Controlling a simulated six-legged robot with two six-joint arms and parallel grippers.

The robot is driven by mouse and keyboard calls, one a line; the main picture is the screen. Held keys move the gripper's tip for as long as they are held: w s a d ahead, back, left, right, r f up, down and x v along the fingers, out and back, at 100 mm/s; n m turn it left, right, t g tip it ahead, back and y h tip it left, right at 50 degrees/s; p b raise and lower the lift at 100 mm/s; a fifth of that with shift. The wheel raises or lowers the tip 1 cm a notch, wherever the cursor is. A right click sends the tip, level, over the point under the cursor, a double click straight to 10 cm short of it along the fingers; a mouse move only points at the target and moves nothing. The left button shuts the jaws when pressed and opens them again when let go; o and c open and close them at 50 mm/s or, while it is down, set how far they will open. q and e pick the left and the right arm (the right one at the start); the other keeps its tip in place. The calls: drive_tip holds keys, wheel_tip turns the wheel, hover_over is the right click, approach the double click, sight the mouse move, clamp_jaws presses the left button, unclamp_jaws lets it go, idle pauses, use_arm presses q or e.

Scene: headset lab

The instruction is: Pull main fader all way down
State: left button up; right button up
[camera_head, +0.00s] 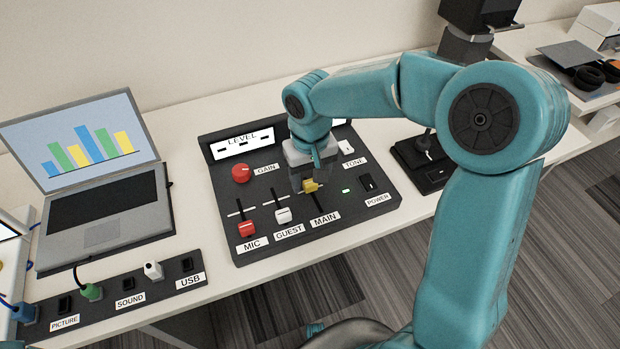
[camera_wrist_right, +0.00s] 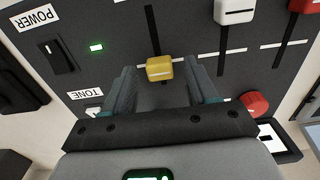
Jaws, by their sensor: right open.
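The main fader is a yellow knob (camera_head: 310,186) on the dark control panel (camera_head: 348,222), above the MAIN label (camera_head: 325,219). In the head view its slot runs down from the knob toward that label. The yellow knob (camera_wrist_right: 159,68) also shows in the right wrist view, which sees the panel upside down. My right gripper (camera_head: 308,183) is open over the knob, and in the wrist view the fingertips (camera_wrist_right: 161,80) stand on either side of it with gaps. My arm and gripper hide part of the panel behind the knob. My left gripper is not in view.
The white guest fader (camera_head: 283,215) and red mic fader (camera_head: 246,228) stand left of the main one. A red gain knob (camera_head: 241,173), a power switch (camera_head: 367,183) and a lit green lamp (camera_head: 346,191) are nearby. A laptop (camera_head: 95,228) and a socket strip (camera_head: 128,301) lie left.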

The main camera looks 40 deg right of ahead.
drive_tip(key=shift+f, duration=0.35)
clamp_jaws()
